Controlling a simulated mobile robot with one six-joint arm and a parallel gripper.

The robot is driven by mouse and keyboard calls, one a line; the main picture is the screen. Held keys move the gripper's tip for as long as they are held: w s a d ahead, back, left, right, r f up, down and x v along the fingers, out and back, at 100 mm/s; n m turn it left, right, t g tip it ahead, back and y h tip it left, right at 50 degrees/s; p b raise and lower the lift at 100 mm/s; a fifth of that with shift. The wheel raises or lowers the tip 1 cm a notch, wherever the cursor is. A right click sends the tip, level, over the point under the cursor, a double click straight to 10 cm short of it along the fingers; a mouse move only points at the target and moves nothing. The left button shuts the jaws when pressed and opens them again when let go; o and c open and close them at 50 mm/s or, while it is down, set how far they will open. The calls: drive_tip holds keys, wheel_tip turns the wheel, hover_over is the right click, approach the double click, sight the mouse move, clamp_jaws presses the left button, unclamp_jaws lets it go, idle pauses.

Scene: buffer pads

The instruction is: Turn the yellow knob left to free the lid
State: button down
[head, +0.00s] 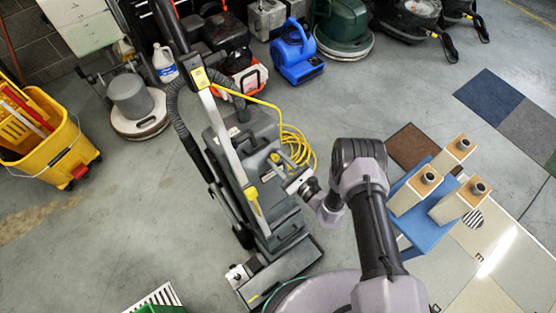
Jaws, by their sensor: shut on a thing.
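The upright grey floor machine (222,150) stands in the middle of the head view, tilted in the picture. Its dark grey tank and lid face my arm, though the lid's edges are hard to make out. A small yellow knob (274,157) shows on the lid, right at the tips of my gripper (284,176). My gripper reaches in from the right and is shut at the knob. The fingers are small here and partly hide the contact. I cannot tell how far the knob is turned.
A yellow cord (296,146) hangs in loops just beyond my gripper. The machine's handle bar (232,140) runs along its left side. A blue stand with beige blocks (414,191) is at the right. A yellow mop bucket (55,140) is far left, with clear floor between.

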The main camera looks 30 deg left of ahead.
drive_tip(key=n+g, duration=0.2)
drive_tip(key=n, duration=0.2)
drive_tip(key=shift+n, duration=0.3)
drive_tip(key=n, duration=0.2)
drive_tip(key=n+g, duration=0.1)
drive_tip(key=n, duration=0.1)
drive_tip(key=shift+w+g, duration=0.1)
drive_tip(key=shift+g, duration=0.2)
drive_tip(key=n+g+h, duration=0.1)
drive_tip(key=n, duration=0.4)
drive_tip(key=shift+r+p, duration=0.1)
drive_tip(key=shift+p, duration=0.25)
drive_tip(key=shift+n+g+h+p, duration=0.3)
drive_tip(key=shift+n+g+h, duration=0.3)
drive_tip(key=shift+n, duration=1.2)
drive_tip(key=c, duration=1.1)
unclamp_jaws()
